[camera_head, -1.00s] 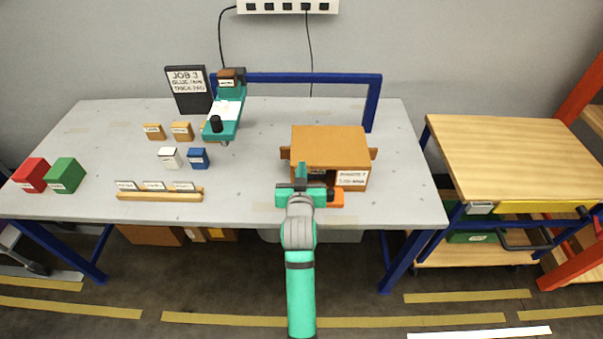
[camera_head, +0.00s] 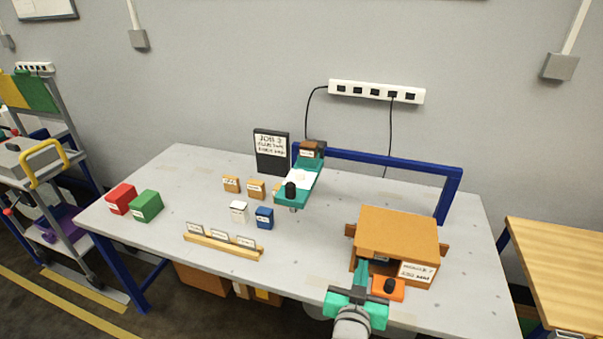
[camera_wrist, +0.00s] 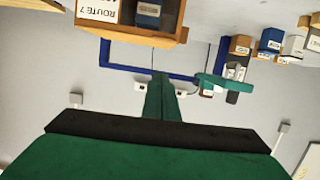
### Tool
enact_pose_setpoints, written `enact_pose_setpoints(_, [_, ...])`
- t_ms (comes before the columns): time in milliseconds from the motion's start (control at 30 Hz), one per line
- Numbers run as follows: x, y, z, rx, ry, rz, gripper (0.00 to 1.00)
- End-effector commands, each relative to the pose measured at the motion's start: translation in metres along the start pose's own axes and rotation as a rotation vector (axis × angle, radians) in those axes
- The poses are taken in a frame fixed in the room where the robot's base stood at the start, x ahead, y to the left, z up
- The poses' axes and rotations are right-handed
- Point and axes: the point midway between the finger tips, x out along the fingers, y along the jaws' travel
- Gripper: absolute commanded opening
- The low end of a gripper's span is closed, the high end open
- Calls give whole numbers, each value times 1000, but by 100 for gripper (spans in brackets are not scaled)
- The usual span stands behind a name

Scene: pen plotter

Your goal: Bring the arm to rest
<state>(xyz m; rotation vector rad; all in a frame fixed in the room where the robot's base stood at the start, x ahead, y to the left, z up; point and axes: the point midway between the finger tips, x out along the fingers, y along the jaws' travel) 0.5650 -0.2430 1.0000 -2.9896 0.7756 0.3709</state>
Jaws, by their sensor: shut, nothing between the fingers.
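My gripper (camera_head: 362,270) is at the front right of the grey table (camera_head: 310,235), close to the front of an orange-brown box (camera_head: 400,228) with a white label. Its fingers are together with nothing between them, and they point toward the box opening. In the wrist view the shut fingers (camera_wrist: 160,98) show in the middle, with the box (camera_wrist: 150,37) above them in the picture. A small blue item (camera_wrist: 148,14) shows inside the box. An orange block with a black knob (camera_head: 389,288) is just right of my gripper.
Small blocks, a card rack (camera_head: 222,246), a red box (camera_head: 121,198) and a green box (camera_head: 146,205) are on the left. A wooden bench (camera_head: 560,265) is at the right; a trolley (camera_head: 45,170) at far left.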

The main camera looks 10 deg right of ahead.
Motion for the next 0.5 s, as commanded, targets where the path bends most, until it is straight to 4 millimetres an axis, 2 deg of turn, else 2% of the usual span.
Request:
enact_pose_setpoints(167, [-6, -6, 16, -14, -3, -17, 0])
enact_pose_setpoints(267, [-17, -16, 38, -34, -4, -45, 0])
enact_pose_setpoints(500, [-62, -43, 101, -84, 2, -137, 0])
